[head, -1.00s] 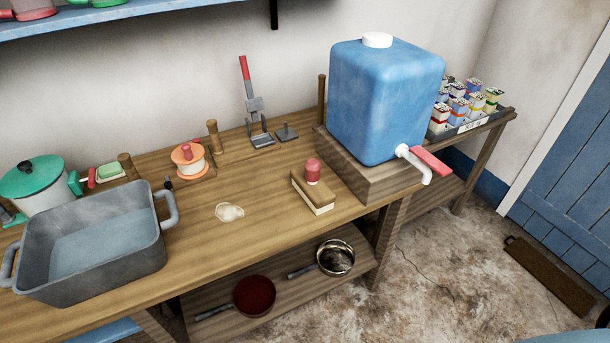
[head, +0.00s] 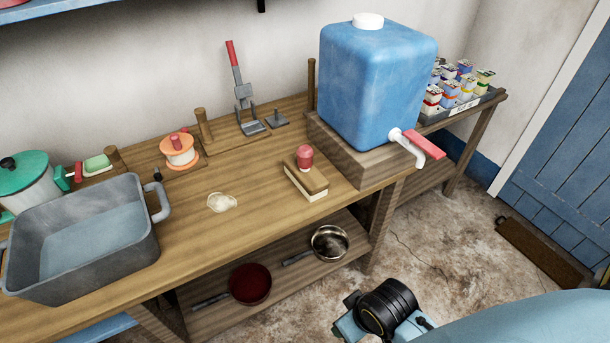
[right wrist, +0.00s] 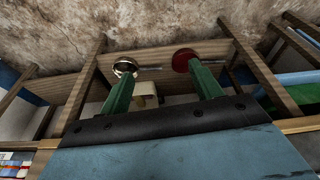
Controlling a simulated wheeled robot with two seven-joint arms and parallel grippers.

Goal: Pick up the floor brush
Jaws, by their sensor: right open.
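The brush (head: 306,178), a wooden block with pale bristles and a red knob on top, stands on the wooden worktop (head: 262,212), left of the blue water tank. My right gripper is open; its two green fingers (right wrist: 158,76) stand apart with nothing held between them in the right wrist view. A pale block (right wrist: 145,92) shows beyond and between the fingers and may be the brush. In the head view my right wrist is at the bottom, in front of and below the worktop, with its fingertips not clear. My left gripper is out of view.
A blue tank (head: 375,85) with a red-handled tap stands right of the brush. A grey basin (head: 85,262) is at left, with a pale puddle (head: 221,202) between. A red pan (head: 250,283) and a steel pan (head: 329,243) lie on the lower shelf.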

